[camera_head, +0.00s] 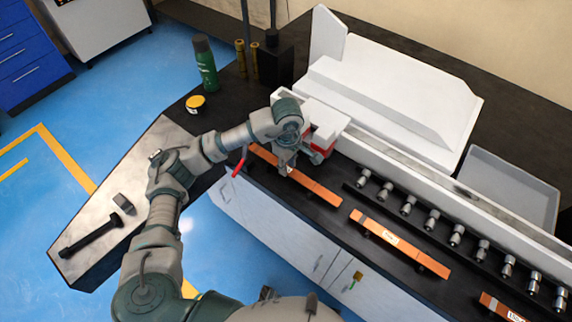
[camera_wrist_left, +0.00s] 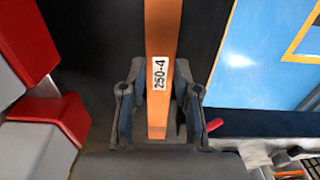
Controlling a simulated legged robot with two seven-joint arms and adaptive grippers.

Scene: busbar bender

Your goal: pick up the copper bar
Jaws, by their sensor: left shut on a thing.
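The copper bar (camera_head: 312,189) is a long flat orange strip at the left end of the black bench top in the head view. In the left wrist view the bar (camera_wrist_left: 165,30) runs down between my fingers and carries a white label reading 250-4. My left gripper (camera_head: 284,166) is over the bar's left half. In the left wrist view the left gripper (camera_wrist_left: 157,103) has one finger on each side of the bar and is shut on it. I cannot tell whether the bar is clear of the bench. My right gripper does not show.
A second copper bar (camera_head: 400,243) and part of a third (camera_head: 500,307) lie further right. A row of metal cylinders (camera_head: 432,219) stands behind them. A red and white block (camera_head: 322,124) is close beside my gripper. A green can (camera_head: 205,62) and yellow-topped tin (camera_head: 195,103) stand back left.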

